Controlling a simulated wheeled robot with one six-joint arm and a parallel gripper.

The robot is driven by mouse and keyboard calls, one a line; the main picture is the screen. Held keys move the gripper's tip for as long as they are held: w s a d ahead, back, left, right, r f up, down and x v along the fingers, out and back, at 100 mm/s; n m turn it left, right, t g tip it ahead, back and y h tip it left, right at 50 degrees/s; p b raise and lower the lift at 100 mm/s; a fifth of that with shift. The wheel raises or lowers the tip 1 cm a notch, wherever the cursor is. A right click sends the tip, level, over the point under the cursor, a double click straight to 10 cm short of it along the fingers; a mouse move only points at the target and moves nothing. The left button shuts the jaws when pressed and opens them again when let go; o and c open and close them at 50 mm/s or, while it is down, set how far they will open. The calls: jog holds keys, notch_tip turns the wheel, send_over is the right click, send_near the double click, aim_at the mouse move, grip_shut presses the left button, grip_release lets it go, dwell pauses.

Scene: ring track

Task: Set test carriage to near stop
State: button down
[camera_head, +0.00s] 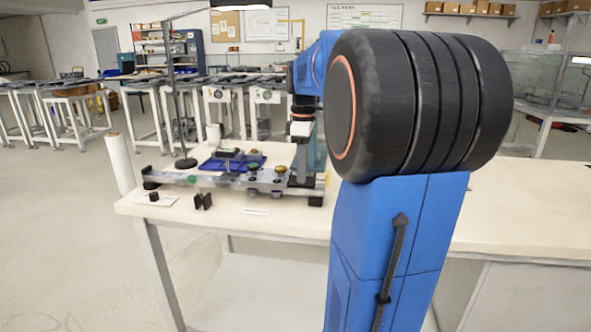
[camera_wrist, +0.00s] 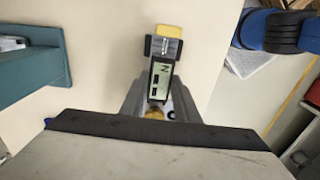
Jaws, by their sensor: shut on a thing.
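A grey track (camera_head: 225,181) with dark end feet lies across the pale table in the head view. My gripper (camera_head: 303,178) reaches down at the track's right end. In the wrist view my gripper (camera_wrist: 163,48) has its dark pads closed on a small grey metal piece, which I take for part of the test carriage (camera_wrist: 164,46). A yellow part (camera_wrist: 176,32) sits just beyond the pads. A pale plate with black marks (camera_wrist: 159,81) and a brass-coloured knob show between the fingers. Which end is the near stop, and any gap to it, I cannot tell.
A blue mat (camera_head: 213,163) lies behind the track, near a lamp stand (camera_head: 180,110). A small card with a black piece (camera_head: 154,197) and a dark bracket (camera_head: 203,201) lie in front. My own blue arm hides the table's middle.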

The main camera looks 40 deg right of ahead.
jog(key=shift+s+d, duration=0.1)
jog(key=shift+s, duration=0.05)
jog(key=c, duration=1.4)
grip_release()
jog(key=shift+s+d, duration=0.1)
jog(key=shift+d, duration=0.05)
jog(key=shift+o, duration=0.2)
jog(key=shift+r, duration=0.1)
notch_tip(320, 180, up, 17)
jog(key=shift+r, duration=0.1)
